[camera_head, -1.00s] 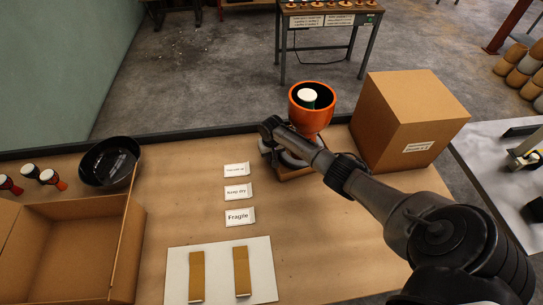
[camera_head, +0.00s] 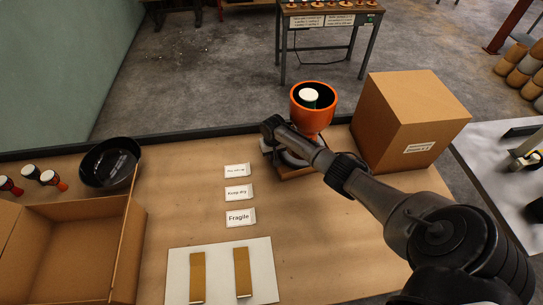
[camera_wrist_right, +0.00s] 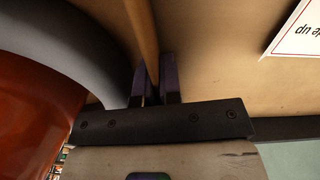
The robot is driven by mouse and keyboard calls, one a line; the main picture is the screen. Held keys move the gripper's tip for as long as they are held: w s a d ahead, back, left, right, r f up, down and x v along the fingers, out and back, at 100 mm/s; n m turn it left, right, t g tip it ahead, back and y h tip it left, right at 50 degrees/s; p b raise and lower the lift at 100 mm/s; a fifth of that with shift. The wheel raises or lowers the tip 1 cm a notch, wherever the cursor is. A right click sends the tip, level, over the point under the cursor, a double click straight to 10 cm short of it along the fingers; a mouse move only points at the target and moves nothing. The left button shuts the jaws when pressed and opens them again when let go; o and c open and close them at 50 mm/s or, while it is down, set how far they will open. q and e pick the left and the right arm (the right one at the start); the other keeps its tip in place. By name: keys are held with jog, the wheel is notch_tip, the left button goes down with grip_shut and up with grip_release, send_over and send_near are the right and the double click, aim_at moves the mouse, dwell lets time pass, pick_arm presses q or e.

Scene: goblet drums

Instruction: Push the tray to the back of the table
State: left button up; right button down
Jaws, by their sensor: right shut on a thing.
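The tray (camera_head: 296,173) is a low wooden piece near the back edge of the table, left of a closed cardboard box. A grey ring lies over it, and an orange goblet drum (camera_head: 312,118) with a white-topped item in its bowl stands there. My right gripper (camera_wrist_right: 156,85) has its dark purple fingers closed on a thin wooden edge (camera_wrist_right: 142,28) in the right wrist view, which looks like the tray's edge. In the head view my right arm covers part of the tray and hides the fingertips. My left gripper is not in view.
The closed cardboard box (camera_head: 405,125) stands close on the right. White labels (camera_head: 238,193) lie left of the tray. An open box (camera_head: 65,250), a black bowl (camera_head: 110,162) and small drums (camera_head: 50,178) are farther left. A white board (camera_head: 222,270) with brown strips lies in front.

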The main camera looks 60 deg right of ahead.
jog(key=shift+s+d+f, duration=0.15)
jog(key=shift+d, duration=0.9)
jog(key=c, duration=1.2)
grip_release()
jog(key=shift+s, duration=0.15)
jog(key=shift+c, duration=0.2)
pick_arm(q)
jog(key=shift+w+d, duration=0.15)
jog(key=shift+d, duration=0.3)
pick_arm(e)
jog(key=shift+o, duration=0.3)
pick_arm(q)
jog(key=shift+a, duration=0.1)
pick_arm(e)
jog(key=shift+a, duration=0.1)
jog(key=shift+r, duration=0.4)
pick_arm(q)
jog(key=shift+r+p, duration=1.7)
pick_arm(e)
notch_tip(320, 180, up, 13)
jog(key=shift+r, duration=0.15)
